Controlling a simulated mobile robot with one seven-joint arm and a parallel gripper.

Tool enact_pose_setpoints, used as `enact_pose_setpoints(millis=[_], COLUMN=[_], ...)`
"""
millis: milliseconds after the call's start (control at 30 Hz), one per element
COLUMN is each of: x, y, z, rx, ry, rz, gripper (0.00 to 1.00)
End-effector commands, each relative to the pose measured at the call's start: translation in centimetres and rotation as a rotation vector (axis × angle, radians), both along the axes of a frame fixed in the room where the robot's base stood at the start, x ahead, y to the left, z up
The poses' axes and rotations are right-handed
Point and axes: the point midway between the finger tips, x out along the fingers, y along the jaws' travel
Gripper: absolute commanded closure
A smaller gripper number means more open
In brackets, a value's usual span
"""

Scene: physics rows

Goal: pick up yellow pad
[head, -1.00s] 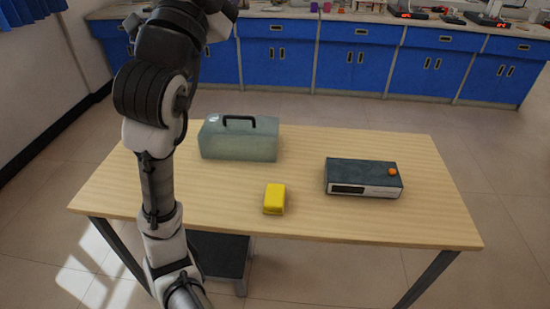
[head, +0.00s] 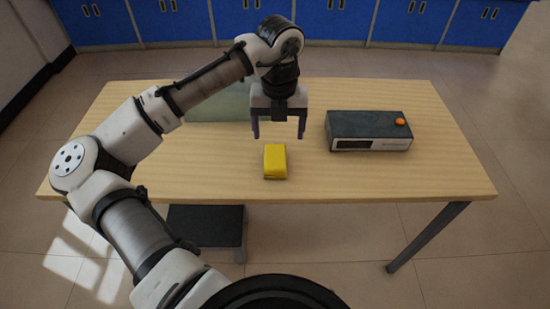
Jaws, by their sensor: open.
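The yellow pad (head: 275,162) is a small yellow block lying on the wooden table (head: 380,180), left of the dark box and near the table's front half. My gripper (head: 278,136) points down with its two dark fingers spread apart. It is empty and hangs above and slightly behind the pad, apart from it as far as I can tell. The whole pad is visible.
A dark box (head: 368,130) with an orange knob (head: 400,121) stands right of the pad. A grey-green case (head: 215,108) stands behind, partly hidden by my arm. The table's right and left ends are bare. A dark step (head: 205,225) is below.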

Motion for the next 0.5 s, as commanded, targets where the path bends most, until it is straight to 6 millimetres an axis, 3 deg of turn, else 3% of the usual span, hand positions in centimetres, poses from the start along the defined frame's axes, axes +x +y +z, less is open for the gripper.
enact_pose_setpoints(millis=[200, 500], x=[0.0, 0.1], y=[0.0, 0.5], z=[-3.6, -6.2], rx=[-0.001, 0.000], ry=[-0.001, -0.002], rz=[0.001, 0.003], gripper=[0.22, 0.22])
